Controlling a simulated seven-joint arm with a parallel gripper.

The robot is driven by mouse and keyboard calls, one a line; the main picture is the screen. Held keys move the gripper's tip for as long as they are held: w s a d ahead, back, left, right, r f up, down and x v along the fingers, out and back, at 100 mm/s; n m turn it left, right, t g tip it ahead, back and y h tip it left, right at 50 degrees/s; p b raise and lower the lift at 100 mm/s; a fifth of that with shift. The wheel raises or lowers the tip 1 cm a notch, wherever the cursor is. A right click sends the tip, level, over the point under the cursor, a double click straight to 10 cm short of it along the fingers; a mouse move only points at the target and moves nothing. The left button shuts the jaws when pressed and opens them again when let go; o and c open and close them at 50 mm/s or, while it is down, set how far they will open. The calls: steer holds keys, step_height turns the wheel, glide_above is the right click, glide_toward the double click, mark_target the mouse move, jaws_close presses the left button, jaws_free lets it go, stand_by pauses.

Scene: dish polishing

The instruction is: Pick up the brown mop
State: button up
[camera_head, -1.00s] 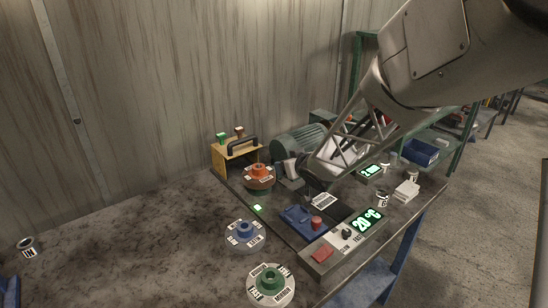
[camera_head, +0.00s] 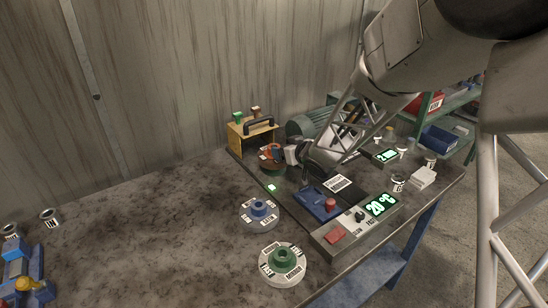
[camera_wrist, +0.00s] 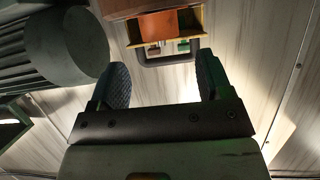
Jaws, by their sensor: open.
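The brown mop, a brown disc with an orange hub and white labels (camera_head: 266,165), lies on the bench in front of a yellow caddy. In the head view my gripper (camera_head: 284,153) is at its right side and partly covers it. In the wrist view my gripper (camera_wrist: 163,72) is open, with a dark finger on each side and nothing between them. The orange hub (camera_wrist: 166,24) shows just beyond the fingertips, roughly centred. The brown disc shows at the top edge. Contact cannot be told.
The yellow caddy (camera_head: 236,140) with a black handle stands behind the mop. A green motor (camera_head: 312,123) is close on the right. A blue-hub mop (camera_head: 258,210) and a green-hub mop (camera_head: 282,264) lie nearer. The bench at left (camera_head: 150,225) is mostly clear.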

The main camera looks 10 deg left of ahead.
steer(key=shift+w+a+f, duration=0.3)
steer(key=shift+w+a, duration=0.15)
steer(key=shift+a, duration=0.1)
steer(key=shift+x, duration=2.5)
steer(key=c, duration=1.1)
steer(key=shift+r, duration=4.95)
